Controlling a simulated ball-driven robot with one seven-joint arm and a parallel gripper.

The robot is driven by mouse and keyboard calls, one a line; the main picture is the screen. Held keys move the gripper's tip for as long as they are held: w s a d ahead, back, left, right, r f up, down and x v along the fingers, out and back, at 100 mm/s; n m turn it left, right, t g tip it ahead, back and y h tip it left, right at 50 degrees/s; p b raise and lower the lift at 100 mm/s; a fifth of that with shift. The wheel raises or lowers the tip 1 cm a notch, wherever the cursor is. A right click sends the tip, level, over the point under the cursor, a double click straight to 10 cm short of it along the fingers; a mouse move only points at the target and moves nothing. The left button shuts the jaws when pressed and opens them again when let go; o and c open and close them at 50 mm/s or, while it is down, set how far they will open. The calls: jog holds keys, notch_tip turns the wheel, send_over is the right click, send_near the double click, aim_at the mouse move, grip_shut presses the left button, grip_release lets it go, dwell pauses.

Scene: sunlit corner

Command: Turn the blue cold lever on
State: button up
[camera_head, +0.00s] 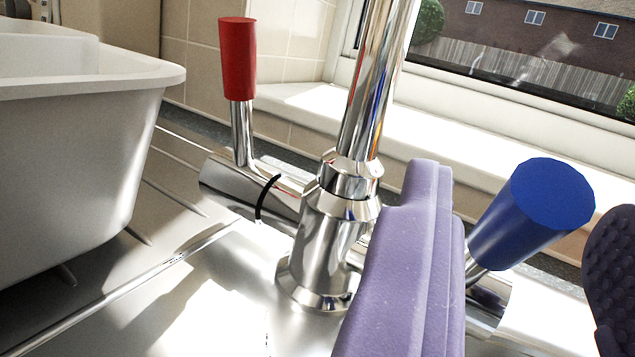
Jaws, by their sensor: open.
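The blue cold lever (530,212) is a blue handle on a chrome stem at the right of the tap, tilted up and towards me to the right. The chrome tap (330,235) stands in the middle. My gripper (520,250) is open, with one purple finger left of the blue handle and the other at the right edge of the view. The blue handle shows between the two fingers, and I see no clear contact with either. The left finger hides part of the tap's right side. The base of the blue lever's stem is partly hidden.
A red lever (238,60) stands upright on the tap's left side. A white basin (75,150) fills the left on a steel drainer (150,270). A white window sill (440,125) runs behind the tap, with a window above it.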

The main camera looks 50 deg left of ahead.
jog(key=s+d+r+p, duration=0.2)
jog(key=s+d+p, duration=0.1)
jog(key=s+p, duration=0.4)
jog(key=s+d+r+p, duration=0.3)
jog(key=s+p, duration=0.4)
jog(key=shift+s+d, duration=0.25)
jog(key=shift+d, duration=0.15)
jog(key=shift+f, duration=0.1)
